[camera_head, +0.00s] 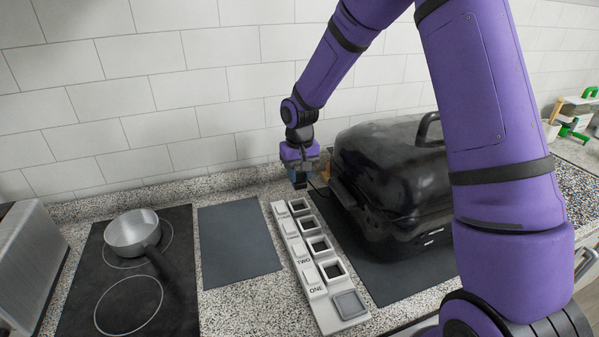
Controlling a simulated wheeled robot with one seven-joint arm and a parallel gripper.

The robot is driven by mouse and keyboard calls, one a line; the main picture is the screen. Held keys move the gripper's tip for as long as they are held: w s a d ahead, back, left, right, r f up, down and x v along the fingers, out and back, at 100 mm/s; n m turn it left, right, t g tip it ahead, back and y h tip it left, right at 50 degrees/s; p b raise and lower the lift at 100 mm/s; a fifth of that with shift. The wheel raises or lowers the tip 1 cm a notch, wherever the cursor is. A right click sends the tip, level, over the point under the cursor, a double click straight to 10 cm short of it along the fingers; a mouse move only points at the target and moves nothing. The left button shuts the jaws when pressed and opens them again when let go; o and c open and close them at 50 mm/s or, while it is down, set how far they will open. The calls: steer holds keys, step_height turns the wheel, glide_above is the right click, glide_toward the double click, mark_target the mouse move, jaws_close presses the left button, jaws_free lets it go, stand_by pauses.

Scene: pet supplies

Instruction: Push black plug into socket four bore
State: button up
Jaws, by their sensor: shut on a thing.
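My gripper (300,178) is at the back of the counter, above the far end of the socket strip, pointing down. It is shut on the black plug (300,185), a small dark block below the fingers. The white socket strip (328,317) runs from front to back with several square dark bores. The labels ONE and TWO are readable beside the nearer bores; the farther labels are too small to read. The farthest bore (299,206) lies just below the plug in the picture. I cannot tell the gap between them.
A large black lidded grill (392,175) stands close to the right of the strip and gripper. A dark mat (240,245) lies to the left. Beyond it is a hob (85,305) with a metal saucepan (133,230). The tiled wall (185,85) is close behind.

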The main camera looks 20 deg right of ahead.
steer(key=shift+f, duration=2.9)
steer(key=shift+f, duration=1.35)
steer(key=o, duration=1)
